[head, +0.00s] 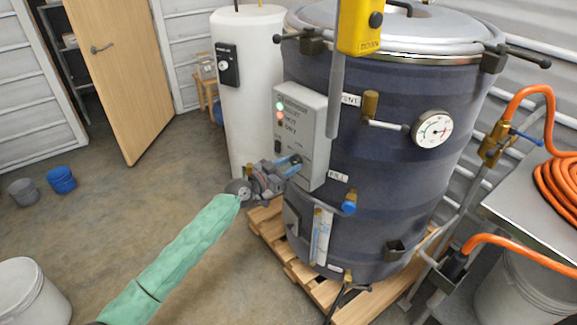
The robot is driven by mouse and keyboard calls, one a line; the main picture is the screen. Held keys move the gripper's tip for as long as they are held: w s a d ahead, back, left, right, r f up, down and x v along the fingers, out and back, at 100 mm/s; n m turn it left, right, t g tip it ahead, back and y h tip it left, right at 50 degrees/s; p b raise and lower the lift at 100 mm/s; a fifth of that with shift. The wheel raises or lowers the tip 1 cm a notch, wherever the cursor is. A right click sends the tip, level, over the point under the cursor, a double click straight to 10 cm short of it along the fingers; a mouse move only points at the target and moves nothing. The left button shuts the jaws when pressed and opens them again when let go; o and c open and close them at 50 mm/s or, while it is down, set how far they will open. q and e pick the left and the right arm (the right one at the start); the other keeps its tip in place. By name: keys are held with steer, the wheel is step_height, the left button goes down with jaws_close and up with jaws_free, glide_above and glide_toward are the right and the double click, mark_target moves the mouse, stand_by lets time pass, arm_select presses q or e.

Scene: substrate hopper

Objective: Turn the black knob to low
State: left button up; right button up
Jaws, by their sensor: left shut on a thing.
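A grey control box (306,125) is fixed to the front of the large dark drum (385,170). My left gripper (294,165) reaches in from the lower left, with its blue-tipped fingers against the lower front of the box. It is shut on the black knob there. The fingers hide most of the knob, so I cannot read its pointer or the setting marks around it. My right gripper is not in view.
Green and red lamps and a small black switch (278,147) sit on the box. A yellow device (360,25) hangs above it. A blue-handled fill valve (349,203) is close on the right. The floor (130,210) at left is open.

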arm_select(q)
steer(key=shift+n+b, duration=0.5)
steer(key=shift+n, duration=1.5)
steer(key=n, duration=0.2)
steer(key=shift+n, duration=1.1)
steer(key=shift+r+n, duration=0.1)
steer(key=shift+n, duration=1.4)
steer(key=shift+n+p, duration=0.3)
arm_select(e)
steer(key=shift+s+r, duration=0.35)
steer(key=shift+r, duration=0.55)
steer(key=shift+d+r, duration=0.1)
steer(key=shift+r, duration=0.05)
